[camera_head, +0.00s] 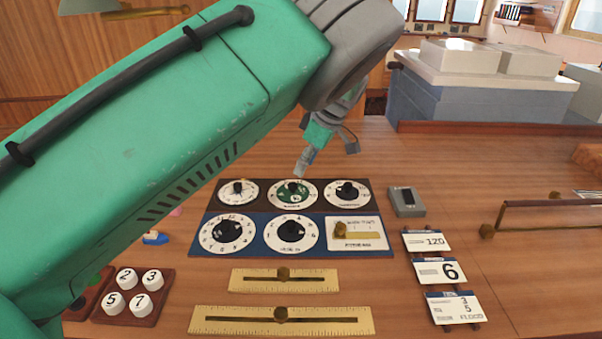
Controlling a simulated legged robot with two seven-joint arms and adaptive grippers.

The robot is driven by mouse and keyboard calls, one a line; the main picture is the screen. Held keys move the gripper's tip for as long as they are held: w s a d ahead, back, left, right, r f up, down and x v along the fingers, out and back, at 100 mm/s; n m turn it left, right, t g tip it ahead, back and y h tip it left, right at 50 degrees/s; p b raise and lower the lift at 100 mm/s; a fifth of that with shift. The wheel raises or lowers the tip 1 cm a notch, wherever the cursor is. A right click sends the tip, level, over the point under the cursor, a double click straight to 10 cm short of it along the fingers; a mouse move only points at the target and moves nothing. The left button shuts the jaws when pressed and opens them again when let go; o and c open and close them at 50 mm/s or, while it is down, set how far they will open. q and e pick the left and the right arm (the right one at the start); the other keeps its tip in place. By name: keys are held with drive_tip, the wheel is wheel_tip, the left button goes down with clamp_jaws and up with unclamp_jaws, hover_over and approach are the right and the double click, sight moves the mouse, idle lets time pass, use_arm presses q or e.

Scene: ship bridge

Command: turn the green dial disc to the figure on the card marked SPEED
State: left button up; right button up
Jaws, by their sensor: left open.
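The green dial disc (286,199) sits in a white-ringed dial at the top middle of the panel. It has a dark knob at its centre and a pale figure too small to read surely. My left gripper (327,159) is open and empty, just above and behind this dial, apart from it. One finger hangs close over the dial's far edge. My right gripper is not in view.
Other dials surround the green one, including a blue-panel dial (292,232). A grey switch box (406,201) stands right. A tray (160,297) holds numbered white knobs.

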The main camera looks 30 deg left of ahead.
use_arm(q)
drive_tip(key=shift+d+r, duration=0.1)
drive_tip(key=shift+r, duration=0.1)
drive_tip(key=a, duration=0.1)
drive_tip(key=s+a+r+m+p, duration=0.1)
drive_tip(key=a+m+p, duration=0.1)
drive_tip(key=a, duration=0.1)
drive_tip(key=shift+s+a+r, duration=0.1)
drive_tip(key=shift+s+r, duration=0.05)
drive_tip(key=shift+r, duration=0.25)
drive_tip(key=s+a+r+m+t+p, duration=0.2)
drive_tip(key=s+a+m+p, duration=0.1)
drive_tip(key=m, duration=0.2)
drive_tip(key=m+t+h+p, duration=0.3)
drive_tip(key=m, duration=0.7)
approach(293, 184)
drive_tip(key=shift+n, duration=0.3)
drive_tip(key=p+x, duration=0.1)
drive_tip(key=x, duration=0.7)
drive_tip(key=shift+a+f, duration=0.15)
drive_tip(key=shift+a, duration=0.05)
drive_tip(key=shift+w+f, duration=0.15)
drive_tip(key=shift+f, duration=0.2)
drive_tip(key=shift+d, duration=0.15)
